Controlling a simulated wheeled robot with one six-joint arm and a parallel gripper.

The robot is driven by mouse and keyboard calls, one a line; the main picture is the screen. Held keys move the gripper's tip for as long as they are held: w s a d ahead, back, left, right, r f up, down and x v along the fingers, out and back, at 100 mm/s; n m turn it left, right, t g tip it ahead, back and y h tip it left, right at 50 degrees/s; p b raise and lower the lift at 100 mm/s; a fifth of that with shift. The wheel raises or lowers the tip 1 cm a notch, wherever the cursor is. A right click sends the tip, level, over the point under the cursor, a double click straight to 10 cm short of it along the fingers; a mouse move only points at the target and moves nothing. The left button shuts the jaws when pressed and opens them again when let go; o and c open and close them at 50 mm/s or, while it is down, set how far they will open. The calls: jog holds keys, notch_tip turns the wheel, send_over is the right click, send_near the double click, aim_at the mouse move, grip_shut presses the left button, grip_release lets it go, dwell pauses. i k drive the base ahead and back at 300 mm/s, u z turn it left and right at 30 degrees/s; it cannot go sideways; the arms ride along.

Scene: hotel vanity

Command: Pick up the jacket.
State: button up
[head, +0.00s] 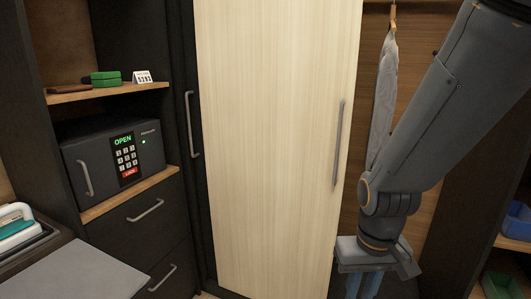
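A grey jacket (384,95) hangs from a hanger in the open part of the wardrobe, right of the pale door. It is seen narrow, edge on, and my arm stands close to its right side in the picture. Its lower end is hidden behind my arm. My gripper (363,286) points down at the bottom of the view, below the jacket and apart from its visible part. Its fingertips run out of the frame, so its opening does not show clearly. No held thing is visible.
The pale wardrobe door (270,140) with a long handle (338,145) stands left of the jacket. A dark safe (115,158) sits on the left shelf. An iron (16,228) lies at lower left.

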aim_at(386, 85)
jog(key=z, duration=0.5)
jog(key=k, duration=1.15)
jog(key=u, duration=0.55)
jog(key=i, duration=1.3)
jog(key=z, duration=0.6)
jog(key=i, duration=0.8)
jog(key=z, duration=0.1)
